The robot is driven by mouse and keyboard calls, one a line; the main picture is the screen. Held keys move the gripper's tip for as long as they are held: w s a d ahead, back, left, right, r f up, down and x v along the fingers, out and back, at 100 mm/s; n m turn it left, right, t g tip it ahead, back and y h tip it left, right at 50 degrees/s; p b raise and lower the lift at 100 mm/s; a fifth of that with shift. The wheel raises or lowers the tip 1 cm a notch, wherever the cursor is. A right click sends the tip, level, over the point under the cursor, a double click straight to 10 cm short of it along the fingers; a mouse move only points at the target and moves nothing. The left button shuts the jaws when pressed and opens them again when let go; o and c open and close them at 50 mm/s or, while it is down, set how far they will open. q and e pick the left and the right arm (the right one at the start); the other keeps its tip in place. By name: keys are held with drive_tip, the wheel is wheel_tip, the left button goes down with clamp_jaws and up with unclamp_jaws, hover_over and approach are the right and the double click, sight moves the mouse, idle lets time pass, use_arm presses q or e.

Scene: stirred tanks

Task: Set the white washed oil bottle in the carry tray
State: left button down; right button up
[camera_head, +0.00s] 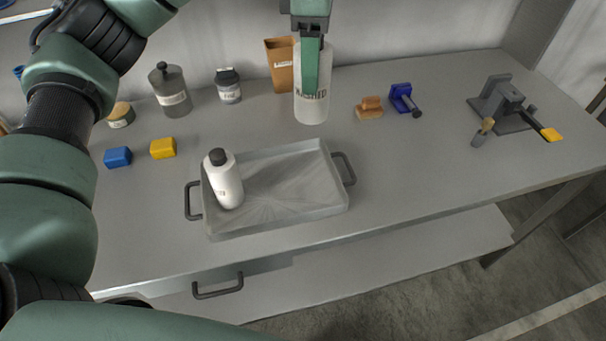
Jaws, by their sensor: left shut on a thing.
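The white washed oil bottle (312,108), with "WASHED" on its label, is upright behind the carry tray. My left gripper (311,72) comes down on it from above and is shut on its upper part, hiding its top. I cannot tell whether its base touches the bench. The grey carry tray (290,219) has a dark handle at each end. Another white bottle with a dark cap (226,184) stands in its left part; the middle and right of the tray are empty. My right gripper is not in view.
Behind the tray stand a brown container (281,68), a small dark-capped jar (229,90) and a grey canister (172,96). Blue (117,157) and yellow (163,148) blocks lie left. The right front bench is clear.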

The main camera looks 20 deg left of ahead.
sight(309, 107)
use_arm(q)
drive_tip(key=shift+d+f, duration=0.15)
drive_tip(key=shift+f, duration=0.1)
drive_tip(key=f, duration=0.2)
drive_tip(key=f+p, duration=0.1)
drive_tip(key=f, duration=0.4)
drive_tip(key=shift+s+a+f+p, duration=0.25)
drive_tip(key=shift+a+f+p, duration=0.05)
drive_tip(key=shift+f+p, duration=0.1)
drive_tip(key=shift+w+d+f+p, duration=0.1)
drive_tip(key=shift+f+p, duration=0.3)
drive_tip(key=shift+f, duration=2.6)
drive_tip(key=shift+d+f+p, duration=0.1)
drive_tip(key=shift+f+p, duration=0.3)
drive_tip(key=shift+f, duration=2.55)
drive_tip(key=c, duration=0.6)
unclamp_jaws()
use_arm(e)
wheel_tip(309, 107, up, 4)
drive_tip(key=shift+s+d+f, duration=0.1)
use_arm(q)
drive_tip(key=shift+r, duration=0.15)
